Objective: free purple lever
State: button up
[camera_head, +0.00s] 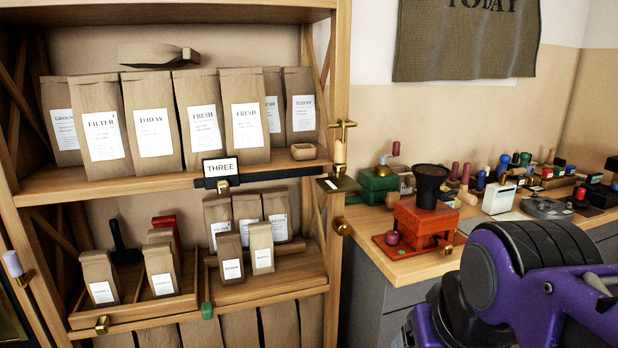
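A pale purple lever handle (13,264) stands at the far left edge, on a brass fitting beside the wooden shelf unit. It leans slightly and nothing of mine touches it. A small plum-coloured knob (392,238) sits on the base of a red box on the counter at the right. I cannot tell from the picture which of these the task names. My purple and black arm fills the lower right corner, well away from the left lever. My gripper does not show in this view.
The wooden shelf unit holds several paper bags (153,126) and a "THREE" sign (220,170). A brass fitting with a wooden handle (340,152) juts from its right post. The counter is crowded with a red box grinder (425,226), green box (376,184) and several small levers.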

aim_at(14, 265)
jog(key=u, duration=1.95)
jog(key=i+j+z, duration=0.1)
jog(key=i, duration=0.55)
jog(key=i+j, duration=0.2)
jog(key=i, duration=0.45)
jog(key=z, duration=0.05)
